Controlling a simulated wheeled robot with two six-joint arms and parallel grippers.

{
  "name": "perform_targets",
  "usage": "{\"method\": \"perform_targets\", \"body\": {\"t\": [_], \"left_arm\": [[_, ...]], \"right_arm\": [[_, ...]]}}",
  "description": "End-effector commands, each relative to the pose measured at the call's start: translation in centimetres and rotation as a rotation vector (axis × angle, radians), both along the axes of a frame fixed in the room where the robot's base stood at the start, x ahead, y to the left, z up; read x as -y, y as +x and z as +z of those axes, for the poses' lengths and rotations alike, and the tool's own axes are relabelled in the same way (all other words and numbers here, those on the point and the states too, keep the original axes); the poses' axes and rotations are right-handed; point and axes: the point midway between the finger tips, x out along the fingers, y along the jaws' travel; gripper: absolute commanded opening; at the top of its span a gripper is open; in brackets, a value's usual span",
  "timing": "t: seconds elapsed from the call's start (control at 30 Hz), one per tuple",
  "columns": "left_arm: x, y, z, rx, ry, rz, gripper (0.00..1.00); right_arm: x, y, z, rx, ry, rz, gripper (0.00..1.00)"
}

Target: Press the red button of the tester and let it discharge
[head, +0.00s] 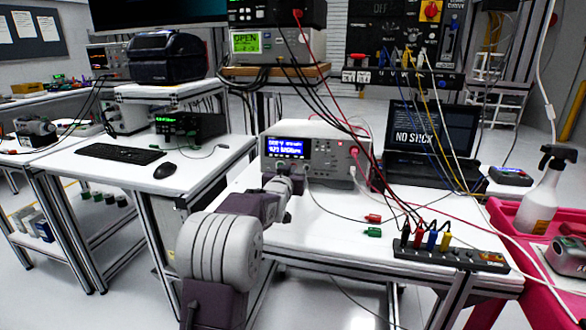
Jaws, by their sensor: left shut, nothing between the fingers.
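The tester (322,135) is a pale box with a lit blue display, standing at the back of the white bench. Its display text is too blurred to read surely. Small red spots show on the right part of its front panel; I cannot tell which is the red button. A red and a pale lead run from the panel. My left gripper (294,172) is shut and empty, in front of the tester's lower left front, covering part of it below the display. I cannot tell whether it touches the panel. My right gripper is out of view.
A red clip (373,218) and a green clip (373,232) lie on the bench. A black strip (450,257) with coloured plugs lies at the front right. A laptop (432,135) stands behind. Leads hang across the right side. A spray bottle (545,195) stands on a pink cart.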

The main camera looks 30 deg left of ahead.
Motion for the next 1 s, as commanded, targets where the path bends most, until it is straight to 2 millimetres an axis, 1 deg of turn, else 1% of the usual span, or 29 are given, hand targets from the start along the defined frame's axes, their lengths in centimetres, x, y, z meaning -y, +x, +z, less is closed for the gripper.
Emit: {"method": "perform_targets", "body": {"t": [0.73,0.87,1.0], "left_arm": [[-0.2,0.6,-0.1,0.0,0.0,0.0,0.0],[-0.1,0.3,-0.1,0.001,0.0,0.0,0.0],[0.1,-0.5,-0.1,0.001,0.0,0.0,0.0]], "right_arm": [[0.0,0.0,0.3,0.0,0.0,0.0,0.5],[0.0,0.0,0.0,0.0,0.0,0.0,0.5],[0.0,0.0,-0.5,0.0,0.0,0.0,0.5]]}}
